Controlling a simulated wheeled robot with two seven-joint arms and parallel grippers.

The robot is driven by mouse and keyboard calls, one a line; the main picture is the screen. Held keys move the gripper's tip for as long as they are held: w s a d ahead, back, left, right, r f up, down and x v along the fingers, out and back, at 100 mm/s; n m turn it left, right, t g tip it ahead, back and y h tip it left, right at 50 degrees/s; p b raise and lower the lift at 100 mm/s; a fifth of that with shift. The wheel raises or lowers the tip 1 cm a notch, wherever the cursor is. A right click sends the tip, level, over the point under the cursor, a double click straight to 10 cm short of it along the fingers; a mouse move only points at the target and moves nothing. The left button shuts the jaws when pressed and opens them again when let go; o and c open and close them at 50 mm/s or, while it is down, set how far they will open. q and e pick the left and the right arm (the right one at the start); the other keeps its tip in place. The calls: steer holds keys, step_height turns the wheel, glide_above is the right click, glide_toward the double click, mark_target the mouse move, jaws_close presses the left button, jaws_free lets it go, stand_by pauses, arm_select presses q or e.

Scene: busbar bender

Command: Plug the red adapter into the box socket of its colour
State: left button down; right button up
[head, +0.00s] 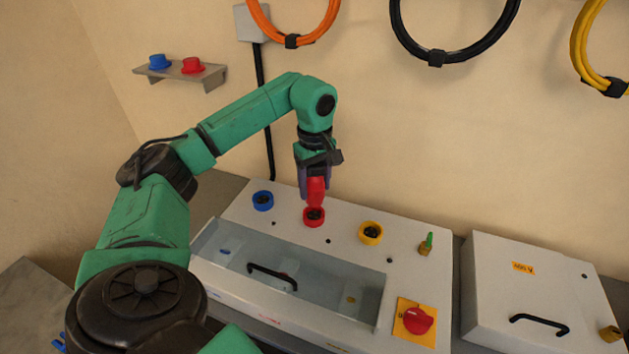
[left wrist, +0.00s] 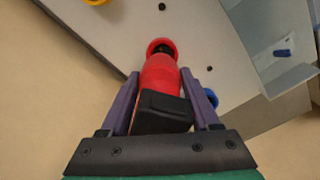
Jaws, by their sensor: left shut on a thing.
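My left gripper (head: 315,184) is shut on the red adapter (head: 316,193) and points down over the grey box (head: 345,244). In the left wrist view the adapter (left wrist: 160,74) sits between the purple fingers, its black end towards the palm. The red socket (head: 314,218), a ring with a dark middle, is right below the adapter; its rim (left wrist: 161,42) shows just beyond the adapter's far end. The adapter's tip is at or very near the ring; I cannot tell whether it is inside. My right gripper is not in view.
A blue socket (head: 263,201) and a yellow socket (head: 371,232) flank the red one. A green-tipped part (head: 426,244) and red rotary switch (head: 418,320) stand on the box. A second box (head: 530,290) is at right. A wall shelf (head: 207,80) holds blue and red caps.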

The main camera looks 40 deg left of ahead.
mark_target(314, 194)
arm_select(q)
steer(key=shift+s+f+b, duration=0.2)
steer(key=shift+f+b, duration=0.35)
steer(key=shift+f, duration=0.6)
steer(key=shift+w+f, duration=0.15)
steer(key=shift+f, duration=0.25)
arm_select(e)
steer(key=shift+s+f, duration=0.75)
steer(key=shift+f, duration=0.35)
arm_select(q)
steer(key=shift+r, duration=0.1)
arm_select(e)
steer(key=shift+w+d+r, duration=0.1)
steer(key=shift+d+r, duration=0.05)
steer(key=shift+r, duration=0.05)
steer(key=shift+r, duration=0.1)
arm_select(q)
steer(key=shift+p, duration=0.35)
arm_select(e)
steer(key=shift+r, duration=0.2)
